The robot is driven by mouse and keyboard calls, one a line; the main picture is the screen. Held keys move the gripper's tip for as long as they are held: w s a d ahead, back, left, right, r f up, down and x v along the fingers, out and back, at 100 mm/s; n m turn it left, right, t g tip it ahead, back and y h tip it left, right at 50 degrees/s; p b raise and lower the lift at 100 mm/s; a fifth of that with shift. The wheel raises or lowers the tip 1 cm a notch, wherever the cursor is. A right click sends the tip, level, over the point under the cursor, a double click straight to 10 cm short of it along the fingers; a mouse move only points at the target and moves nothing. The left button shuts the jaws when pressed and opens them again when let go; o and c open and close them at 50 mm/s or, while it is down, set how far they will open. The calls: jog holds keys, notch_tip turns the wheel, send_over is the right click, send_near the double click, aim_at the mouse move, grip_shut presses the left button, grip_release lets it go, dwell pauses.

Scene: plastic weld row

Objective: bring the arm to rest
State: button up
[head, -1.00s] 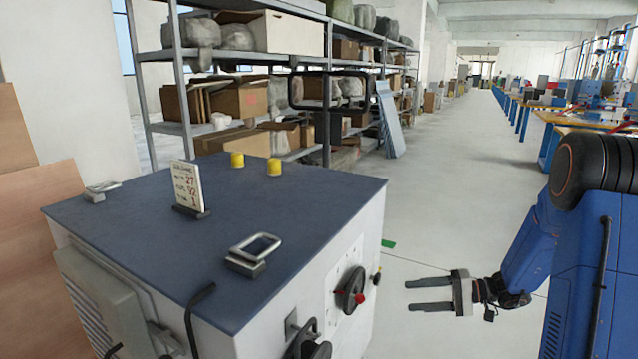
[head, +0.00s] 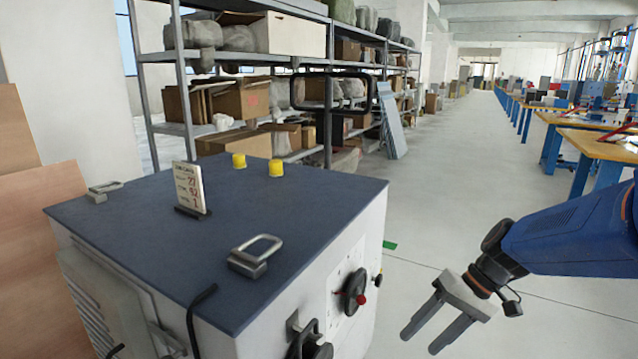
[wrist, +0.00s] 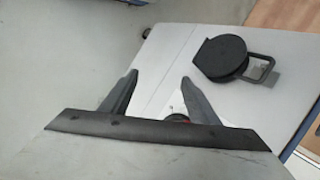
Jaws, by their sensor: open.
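My gripper (head: 436,332) is open and empty in the head view. It hangs in free air to the right of the grey cabinet (head: 371,250), with its fingers pointing down and to the left. My blue arm reaches in from the right edge. In the wrist view my gripper (wrist: 158,88) shows two dark fingers spread apart with nothing between them. Beyond them is the cabinet's light front panel (wrist: 178,55). Part of a red knob shows at the base of the fingers.
The cabinet's front has a black knob with a red part (head: 357,291) and a black round handle (wrist: 222,57). On its top are a metal handle (head: 255,256), a sign (head: 190,187) and two yellow caps (head: 276,168). Shelves stand behind; the aisle floor (head: 450,180) is clear.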

jog(key=s+d+r+t+h, duration=0.2)
jog(key=s+d+h, duration=0.1)
jog(key=s, duration=0.3)
jog(key=s+d+r+t+h, duration=0.3)
jog(key=s, duration=0.3)
jog(key=shift+s+d+h, duration=0.15)
jog(key=shift+h, duration=0.25)
dwell(0.6)
